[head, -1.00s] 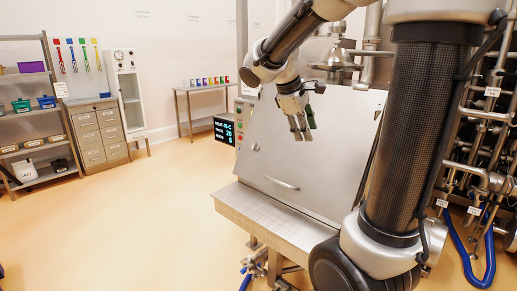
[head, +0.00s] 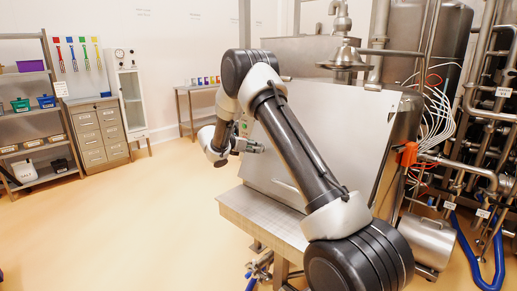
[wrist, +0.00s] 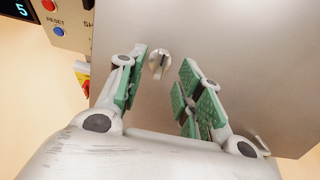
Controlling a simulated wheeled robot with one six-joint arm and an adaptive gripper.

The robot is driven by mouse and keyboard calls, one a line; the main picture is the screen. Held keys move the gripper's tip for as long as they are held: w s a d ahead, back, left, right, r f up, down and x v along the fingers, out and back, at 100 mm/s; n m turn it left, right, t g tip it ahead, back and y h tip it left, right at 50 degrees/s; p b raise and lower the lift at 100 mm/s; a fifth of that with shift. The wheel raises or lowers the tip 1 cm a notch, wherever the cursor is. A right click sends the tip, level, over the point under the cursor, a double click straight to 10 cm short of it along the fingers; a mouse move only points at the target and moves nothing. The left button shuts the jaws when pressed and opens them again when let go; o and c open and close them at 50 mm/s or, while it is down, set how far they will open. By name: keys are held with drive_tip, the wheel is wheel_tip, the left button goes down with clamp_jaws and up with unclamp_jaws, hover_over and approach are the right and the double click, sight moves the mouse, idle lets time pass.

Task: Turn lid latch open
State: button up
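The lid latch (wrist: 159,63) is a small metal turn knob on the flat steel panel (wrist: 230,50) of the hopper. In the wrist view it shows ahead of and between the tips of my gripper (wrist: 160,85). The green-padded fingers are spread apart, one on each side, and do not appear to touch the knob. In the head view my gripper (head: 250,147) is at the left side of the hopper panel (head: 330,130), and the latch cannot be made out there. A handle on the panel is mostly hidden behind my arm.
A control box with a red button (wrist: 48,5) and a blue button (wrist: 59,33) is close on the upper left of the wrist view. A perforated steel shelf (head: 262,217) juts out below the panel. Pipes and cables crowd the right.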

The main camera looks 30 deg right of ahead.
drive_tip(key=shift+x, duration=2.05)
clamp_jaws()
